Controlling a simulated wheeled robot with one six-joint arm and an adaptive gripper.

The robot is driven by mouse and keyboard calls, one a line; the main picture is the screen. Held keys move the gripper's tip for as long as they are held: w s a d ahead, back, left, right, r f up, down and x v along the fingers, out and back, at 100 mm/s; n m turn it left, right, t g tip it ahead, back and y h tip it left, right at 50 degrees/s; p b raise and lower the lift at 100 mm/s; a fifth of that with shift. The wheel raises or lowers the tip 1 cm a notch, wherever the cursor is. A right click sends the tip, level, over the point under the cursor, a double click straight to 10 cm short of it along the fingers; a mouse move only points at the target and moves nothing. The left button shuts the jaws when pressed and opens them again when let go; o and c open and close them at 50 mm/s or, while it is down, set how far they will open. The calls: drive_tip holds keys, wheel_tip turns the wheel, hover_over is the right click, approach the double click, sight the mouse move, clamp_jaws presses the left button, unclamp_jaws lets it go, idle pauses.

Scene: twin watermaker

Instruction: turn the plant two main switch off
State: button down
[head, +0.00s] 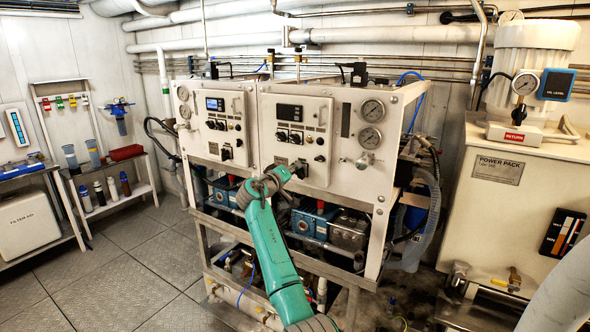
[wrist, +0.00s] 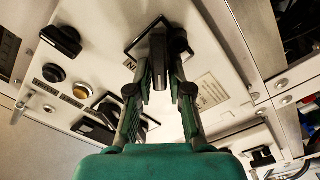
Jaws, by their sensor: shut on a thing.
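Two white control panels stand side by side in the head view, the left panel (head: 240,103) and the right panel (head: 318,115). My green arm reaches up to the lower left of the right panel, where a black rotary switch (head: 300,167) sits beside my gripper (head: 284,174). In the wrist view my gripper (wrist: 160,66) has its two fingers on either side of the switch's upright black handle (wrist: 158,58), shut on it. The fingers partly hide the switch's base plate. No plant number is readable.
The left panel has a similar black switch (head: 226,152). In the wrist view a black knob (wrist: 61,40) and push buttons (wrist: 82,90) sit left of my fingers. Gauges (head: 370,138) are at the right. Pumps (head: 315,219) sit below the panels.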

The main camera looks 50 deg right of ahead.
drive_tip(key=shift+f+n, duration=0.2)
drive_tip(key=shift+n, duration=0.6)
drive_tip(key=c, duration=1.2)
unclamp_jaws()
drive_tip(key=a, duration=1.2)
drive_tip(key=shift+s, duration=0.4)
